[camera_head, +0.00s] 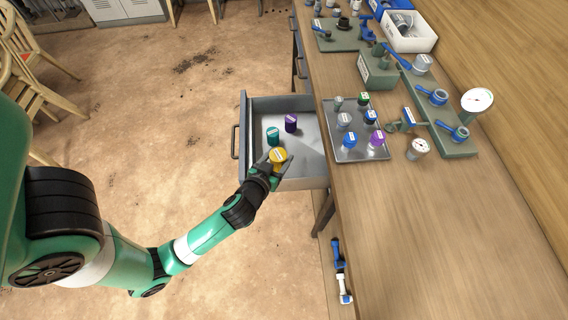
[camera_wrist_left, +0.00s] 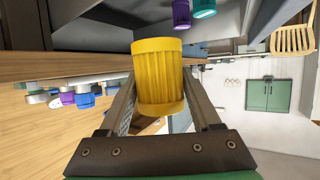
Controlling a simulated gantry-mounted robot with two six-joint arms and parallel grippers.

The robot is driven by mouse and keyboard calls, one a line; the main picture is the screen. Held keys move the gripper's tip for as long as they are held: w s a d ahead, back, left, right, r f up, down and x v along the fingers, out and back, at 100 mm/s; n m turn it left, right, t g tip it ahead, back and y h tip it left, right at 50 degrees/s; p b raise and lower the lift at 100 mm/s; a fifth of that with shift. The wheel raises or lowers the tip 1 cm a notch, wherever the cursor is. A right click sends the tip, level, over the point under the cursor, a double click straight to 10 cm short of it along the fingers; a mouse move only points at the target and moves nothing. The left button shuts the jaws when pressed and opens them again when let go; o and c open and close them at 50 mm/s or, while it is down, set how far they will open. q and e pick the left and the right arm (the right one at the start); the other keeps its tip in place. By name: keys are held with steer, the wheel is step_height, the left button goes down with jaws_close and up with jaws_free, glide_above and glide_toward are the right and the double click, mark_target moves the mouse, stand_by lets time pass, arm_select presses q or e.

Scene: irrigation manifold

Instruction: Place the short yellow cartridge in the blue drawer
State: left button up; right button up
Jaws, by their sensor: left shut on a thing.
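The short yellow cartridge (camera_head: 278,155) is held by my left gripper (camera_head: 270,166), which is shut on its sides. In the head view it appears over the near end of the open drawer (camera_head: 312,152); its height above the drawer floor is hard to tell. The drawer is grey inside with a dark front. In the left wrist view the yellow cartridge (camera_wrist_left: 158,80) sits between the two fingers. A teal cartridge (camera_head: 272,136) and a purple cartridge (camera_head: 291,123) stand in the drawer, beyond the yellow one. My right gripper is out of view.
The wooden bench (camera_head: 440,235) lies right of the drawer. A tray (camera_head: 357,148) on it holds several cartridges close to the drawer. Gauges, valves and a white bin (camera_head: 410,35) stand farther back. The drawer's right part is bare.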

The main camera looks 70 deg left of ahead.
arm_select(q)
steer(key=w+a+f+b, duration=0.2)
steer(key=w+a+f, duration=0.1)
steer(key=a+f, duration=0.2)
steer(key=shift+w+f, duration=0.15)
steer(key=shift+f, duration=0.25)
step_height(320, 180, down, 4)
steer(key=shift+w+a+r+b, duration=0.15)
steer(key=shift+r+b, duration=0.1)
steer(key=shift+b, duration=0.9)
steer(key=shift+f+b, duration=0.65)
steer(key=o, duration=1.5)
steer(key=shift+c, duration=0.2)
